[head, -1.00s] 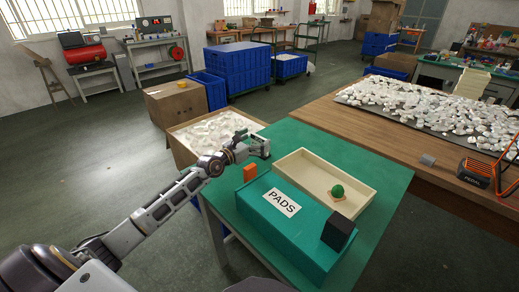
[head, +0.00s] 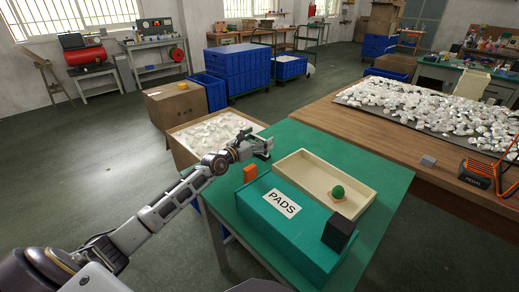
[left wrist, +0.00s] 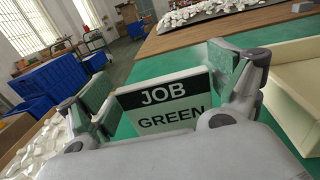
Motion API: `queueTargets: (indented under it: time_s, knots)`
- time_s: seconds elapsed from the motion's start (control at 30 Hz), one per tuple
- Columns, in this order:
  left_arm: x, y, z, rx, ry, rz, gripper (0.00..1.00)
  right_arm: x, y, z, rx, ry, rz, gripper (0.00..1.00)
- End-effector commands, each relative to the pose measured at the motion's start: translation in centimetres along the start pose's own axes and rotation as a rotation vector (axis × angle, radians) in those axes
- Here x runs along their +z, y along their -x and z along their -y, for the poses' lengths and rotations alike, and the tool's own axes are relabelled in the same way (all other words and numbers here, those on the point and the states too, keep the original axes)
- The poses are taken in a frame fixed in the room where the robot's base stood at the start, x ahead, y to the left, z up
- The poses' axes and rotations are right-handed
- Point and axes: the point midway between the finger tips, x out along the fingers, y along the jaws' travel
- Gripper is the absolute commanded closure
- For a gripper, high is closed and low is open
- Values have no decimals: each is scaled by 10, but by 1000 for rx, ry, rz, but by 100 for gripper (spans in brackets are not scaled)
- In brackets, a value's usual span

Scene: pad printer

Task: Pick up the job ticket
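The job ticket (left wrist: 163,103) shows in the left wrist view as an upright pale panel with a black band reading JOB and the word GREEN below. In the head view I cannot make it out at my left gripper. My left gripper (head: 267,146) is over the far left corner of the green table. In the left wrist view its two fingers are spread wide, one on each side of the ticket. The right finger is very close to the ticket's edge; contact is unclear. My right gripper is not in view.
A carton of white pieces (head: 215,133) stands beyond the left edge.

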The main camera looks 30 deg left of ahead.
Motion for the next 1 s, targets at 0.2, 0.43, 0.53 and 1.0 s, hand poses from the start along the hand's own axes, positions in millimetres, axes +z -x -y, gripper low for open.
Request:
queueTargets:
  time_s: [0.2, 0.43, 0.53, 1.0]
  knots:
    - [0, 0, 0, 0, 0, 0, 43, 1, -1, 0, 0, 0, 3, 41]
    - [0, 0, 0, 0, 0, 0, 43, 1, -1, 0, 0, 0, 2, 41]
    - [2, 0, 0, 0, 0, 1, 43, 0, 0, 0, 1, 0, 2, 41]
    - [38, 0, 0, 0, 1, 3, 43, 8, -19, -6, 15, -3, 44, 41]
